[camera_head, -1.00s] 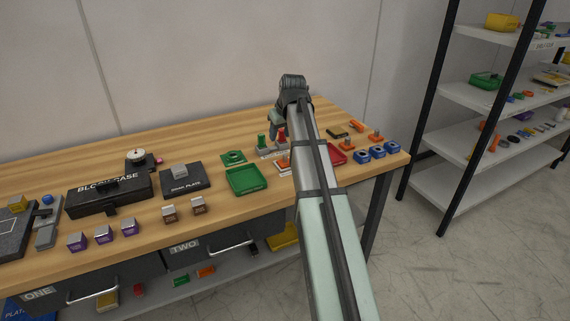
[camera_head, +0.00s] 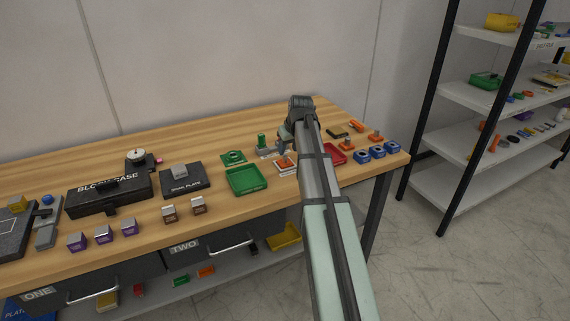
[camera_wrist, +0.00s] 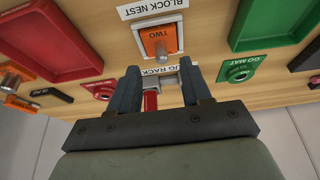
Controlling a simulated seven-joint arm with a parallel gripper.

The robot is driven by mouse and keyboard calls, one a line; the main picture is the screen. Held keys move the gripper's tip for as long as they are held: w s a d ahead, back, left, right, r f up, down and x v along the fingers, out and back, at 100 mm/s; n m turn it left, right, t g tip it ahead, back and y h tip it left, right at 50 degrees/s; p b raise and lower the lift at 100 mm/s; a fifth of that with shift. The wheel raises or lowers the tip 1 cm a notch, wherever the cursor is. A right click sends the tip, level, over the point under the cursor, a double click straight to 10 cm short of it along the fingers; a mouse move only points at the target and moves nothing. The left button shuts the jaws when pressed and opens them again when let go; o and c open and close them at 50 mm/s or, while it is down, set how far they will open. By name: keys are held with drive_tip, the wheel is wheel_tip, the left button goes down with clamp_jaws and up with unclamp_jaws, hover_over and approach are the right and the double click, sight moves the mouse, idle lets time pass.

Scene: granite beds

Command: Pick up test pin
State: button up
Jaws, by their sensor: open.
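No label in view names the test pin. A red upright pin (camera_wrist: 150,101) shows between the fingers of my gripper (camera_wrist: 159,70) in the wrist view, nearer the left finger. It stands by a grey rack (camera_wrist: 171,81) with a partly covered label reading "UG RACK". Whether the fingers touch the pin, I cannot tell. In the head view my gripper (camera_head: 286,140) is low over the rack area, and the red pin is hidden behind it. A green pin (camera_head: 262,141) stands just left of it. My gripper is open.
An orange block marked TWO (camera_wrist: 158,42) sits in the block nest beside the rack. A green tray (camera_head: 247,181) and red tray (camera_head: 335,155) flank the area. A black case (camera_head: 108,191) is at left.

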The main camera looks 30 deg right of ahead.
sight(286, 155)
drive_tip(key=shift+x, duration=2.7)
drive_tip(key=shift+w+a, duration=0.1)
drive_tip(key=shift+w, duration=0.05)
drive_tip(key=shift+c, duration=0.4)
clamp_jaws()
drive_tip(key=shift+r, duration=0.1)
